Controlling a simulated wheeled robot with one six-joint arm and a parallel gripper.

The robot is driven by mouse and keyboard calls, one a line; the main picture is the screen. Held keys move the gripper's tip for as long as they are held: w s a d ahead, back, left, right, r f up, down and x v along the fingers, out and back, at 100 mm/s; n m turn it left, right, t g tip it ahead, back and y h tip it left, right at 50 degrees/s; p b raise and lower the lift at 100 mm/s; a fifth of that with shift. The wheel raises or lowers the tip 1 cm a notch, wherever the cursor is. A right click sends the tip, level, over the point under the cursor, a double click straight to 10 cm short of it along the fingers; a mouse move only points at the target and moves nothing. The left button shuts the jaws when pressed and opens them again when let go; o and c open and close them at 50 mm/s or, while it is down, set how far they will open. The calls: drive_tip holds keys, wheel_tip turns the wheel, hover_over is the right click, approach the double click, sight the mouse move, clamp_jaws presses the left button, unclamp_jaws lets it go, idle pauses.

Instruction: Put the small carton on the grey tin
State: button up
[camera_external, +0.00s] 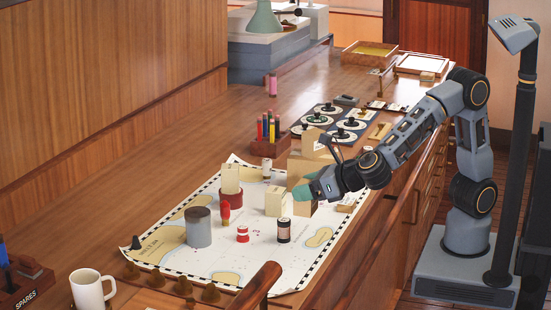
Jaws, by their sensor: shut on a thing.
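The grey tin (198,228) stands upright on the chart, left of the middle of the view, with its top bare. The small cream carton (274,202) is at the tip of my gripper (297,192), to the right of the tin and a little farther back. My gripper reaches in from the right with teal fingertips and is shut on the carton. The fingers cover part of the carton's right side. I cannot tell whether its base touches the chart.
A red-capped bottle (224,213) and a cream box on a red tin (231,197) stand near the grey tin. A red-white pot (242,234) and a dark jar (284,231) stand in front. A larger tan carton (305,168) is behind my gripper. A white mug (88,290) is at front left.

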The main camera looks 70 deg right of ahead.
drive_tip(key=w+d+r+n+y+p, duration=0.1)
drive_tip(key=w+d+r+p, duration=0.2)
drive_tip(key=w, duration=0.5)
drive_tip(key=w+d+r+y+p, duration=0.1)
drive_tip(key=w+d+r, duration=0.2)
drive_tip(key=w+r, duration=0.35)
drive_tip(key=n+g+y+b, duration=0.1)
drive_tip(key=n+y+b, duration=0.1)
drive_tip(key=n+y, duration=0.1)
hover_over(197, 212)
wheel_tip(197, 212, down, 13)
drive_tip(key=shift+d+f, duration=0.1)
drive_tip(key=shift+f, duration=0.1)
drive_tip(key=shift+r, duration=0.15)
